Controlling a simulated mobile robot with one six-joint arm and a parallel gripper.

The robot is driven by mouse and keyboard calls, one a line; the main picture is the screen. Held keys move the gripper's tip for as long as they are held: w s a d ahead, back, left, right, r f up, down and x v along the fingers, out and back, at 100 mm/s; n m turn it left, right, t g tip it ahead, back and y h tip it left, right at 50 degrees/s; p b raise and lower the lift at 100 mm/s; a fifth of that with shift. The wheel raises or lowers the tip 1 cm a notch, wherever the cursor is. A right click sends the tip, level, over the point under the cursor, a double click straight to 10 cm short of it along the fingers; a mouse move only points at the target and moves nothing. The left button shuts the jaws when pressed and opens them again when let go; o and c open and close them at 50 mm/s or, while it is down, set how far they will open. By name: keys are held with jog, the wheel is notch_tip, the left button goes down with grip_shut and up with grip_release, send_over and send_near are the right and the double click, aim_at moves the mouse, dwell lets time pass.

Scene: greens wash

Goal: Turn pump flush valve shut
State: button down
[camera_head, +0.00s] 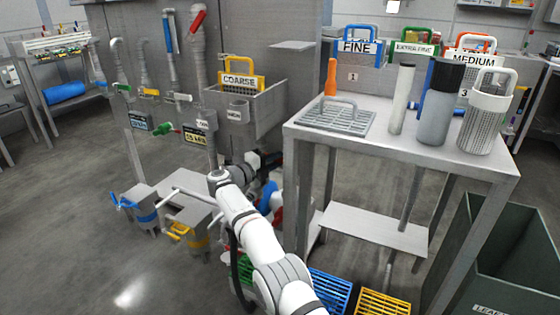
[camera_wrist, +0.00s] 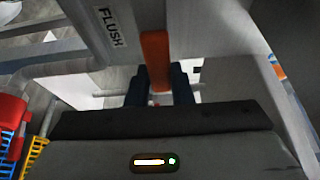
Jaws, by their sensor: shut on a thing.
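In the wrist view, an orange valve handle (camera_wrist: 156,48) stands upright between the two dark fingers of my gripper (camera_wrist: 160,88). The fingers are closed on its lower part. A grey plate with a FLUSH label (camera_wrist: 110,27) is just left of the handle. In the head view, my gripper (camera_head: 268,160) is low beside the left side of the metal table, past the end of my white arm. The flush handle cannot be made out there, and the valve body is hidden.
A metal table (camera_head: 450,158) with a grey rack (camera_head: 335,118), bottles and labelled screens stands close right. A sink (camera_head: 265,105) with a COARSE screen (camera_head: 240,80) is behind. Blue (camera_head: 330,290) and yellow (camera_head: 382,303) crates lie below. Open floor is at left.

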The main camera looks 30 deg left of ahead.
jog(key=shift+s+a+f+y, duration=0.15)
jog(key=shift+s+a+y, duration=0.15)
jog(key=shift+a, duration=0.2)
jog(key=c, duration=1.5)
grip_release()
jog(key=shift+a, duration=0.1)
jog(key=shift+c, duration=0.2)
jog(key=shift+o, duration=1.3)
jog(key=shift+w+d, duration=0.2)
jog(key=p+v, duration=0.1)
jog(key=v, duration=0.7)
jog(key=shift+p, duration=0.4)
